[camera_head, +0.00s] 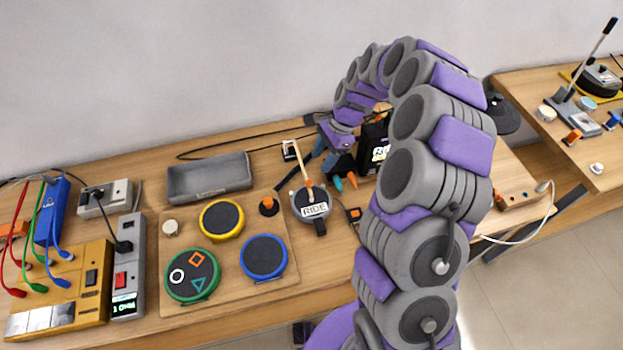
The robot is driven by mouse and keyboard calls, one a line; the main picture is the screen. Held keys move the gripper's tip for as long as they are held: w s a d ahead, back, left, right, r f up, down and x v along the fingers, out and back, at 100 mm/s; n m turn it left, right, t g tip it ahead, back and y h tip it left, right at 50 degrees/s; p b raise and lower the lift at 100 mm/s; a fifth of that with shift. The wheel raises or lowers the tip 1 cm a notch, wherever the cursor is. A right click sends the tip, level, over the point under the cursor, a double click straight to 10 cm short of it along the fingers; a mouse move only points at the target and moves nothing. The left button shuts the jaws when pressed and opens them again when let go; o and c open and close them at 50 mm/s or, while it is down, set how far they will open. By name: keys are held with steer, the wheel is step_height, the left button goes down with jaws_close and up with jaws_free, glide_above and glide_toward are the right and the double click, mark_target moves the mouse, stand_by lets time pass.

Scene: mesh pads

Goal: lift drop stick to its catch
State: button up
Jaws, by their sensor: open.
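A pale wooden stick (302,168) rises at a slant from the round grey pad labelled RIDE (314,211). I take it for the drop stick. Its lower end is over the pad, and its upper end is near a small black-and-white fitting (290,150), which may be the catch; I cannot tell whether they touch. My gripper (318,160) points down just right of the stick, with its dark jaws open. It appears apart from the stick, though depth is hard to judge. My arm hides part of the table behind it.
Yellow (222,220), green (192,275) and blue (264,257) pads sit on a wooden board left of the RIDE pad. A grey tray (210,178) lies behind. Cabled boxes crowd the left. A black box (375,150) stands close right of my gripper.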

mark_target(310, 181)
steer(key=b+x, duration=0.1)
steer(key=x, duration=0.8)
steer(key=shift+b, duration=0.3)
jaws_close()
